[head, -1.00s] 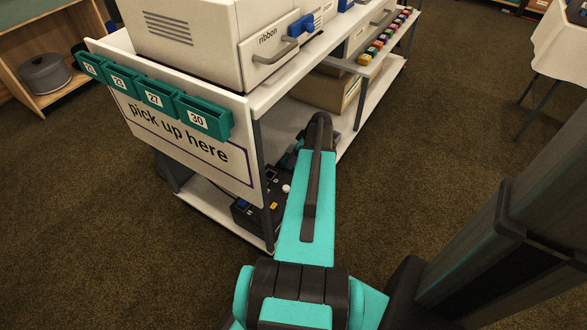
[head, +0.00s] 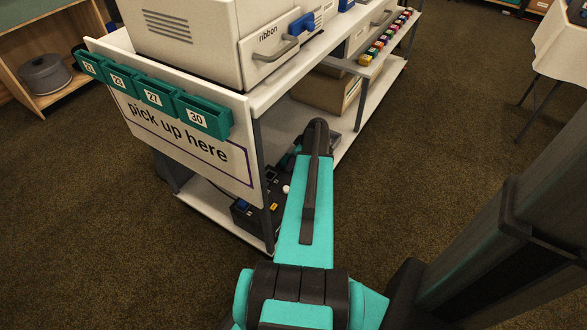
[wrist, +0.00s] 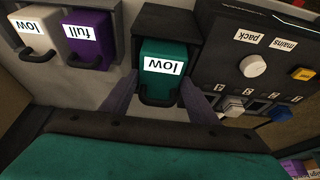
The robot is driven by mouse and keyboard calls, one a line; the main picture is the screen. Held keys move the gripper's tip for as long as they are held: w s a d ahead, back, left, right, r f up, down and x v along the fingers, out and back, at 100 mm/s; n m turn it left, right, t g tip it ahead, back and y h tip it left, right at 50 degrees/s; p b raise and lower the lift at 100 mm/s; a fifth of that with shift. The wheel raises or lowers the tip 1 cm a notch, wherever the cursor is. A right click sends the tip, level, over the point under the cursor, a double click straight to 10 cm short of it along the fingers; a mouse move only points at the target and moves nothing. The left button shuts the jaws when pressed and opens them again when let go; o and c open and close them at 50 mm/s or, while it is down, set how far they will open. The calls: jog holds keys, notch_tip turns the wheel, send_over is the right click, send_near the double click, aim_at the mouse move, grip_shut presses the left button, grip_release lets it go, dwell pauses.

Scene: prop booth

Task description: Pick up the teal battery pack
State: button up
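The teal battery pack (wrist: 163,62), with a white label reading "low" and a dark handle at its near end, sits in a dark bay in the wrist view, where the labels appear upside down. My gripper (wrist: 160,88) has one finger on each side of the pack's near end. The fingers look spread, close beside the pack; contact is not clear. In the head view my arm reaches under the cart's top, and the gripper and pack are hidden.
Left of the teal pack are a purple pack (wrist: 88,38) marked "full" and a white pack (wrist: 34,36) marked "low". Right of it is a dark control panel (wrist: 225,40) with a knob and switches. The cart's top (head: 262,96) overhangs the lower shelf (head: 205,208).

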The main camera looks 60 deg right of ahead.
grip_shut()
jog(key=shift+r, duration=0.1)
notch_tip(320, 180, up, 18)
jog(key=p, duration=0.4)
dwell(0.5)
dwell(0.7)
